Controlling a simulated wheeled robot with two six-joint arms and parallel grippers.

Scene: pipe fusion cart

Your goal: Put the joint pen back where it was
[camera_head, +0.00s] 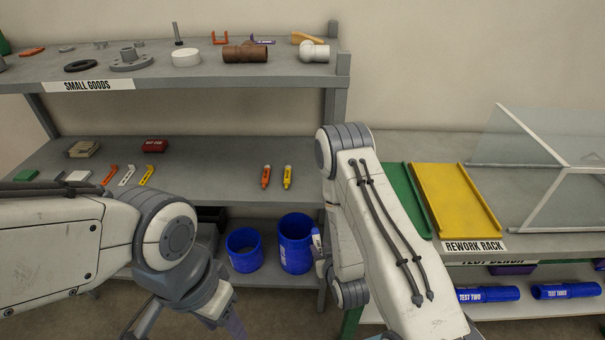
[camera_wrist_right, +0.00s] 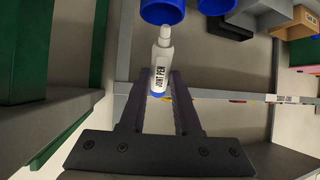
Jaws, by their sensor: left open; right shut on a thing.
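The joint pen (camera_wrist_right: 162,62) is a white bottle with a printed label and a blue end. In the right wrist view my right gripper (camera_wrist_right: 158,90) is shut on it, with one finger on each side. In the head view a small part of the pen (camera_head: 316,239) shows beside the right blue container, largely hidden by my right arm. My right gripper (camera_head: 321,256) is mostly hidden there too. My left gripper (camera_head: 231,324) is open at the bottom edge, partly cut off. An orange pen (camera_head: 265,177) and a yellow pen (camera_head: 287,177) lie on the middle shelf.
Two blue containers, left (camera_head: 244,250) and right (camera_head: 296,244), stand on the lower shelf, close to the held pen. A grey shelf post (camera_head: 330,100) rises behind my right arm. Free shelf surface (camera_head: 215,175) lies left of the two pens. A yellow tray (camera_head: 455,200) sits right.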

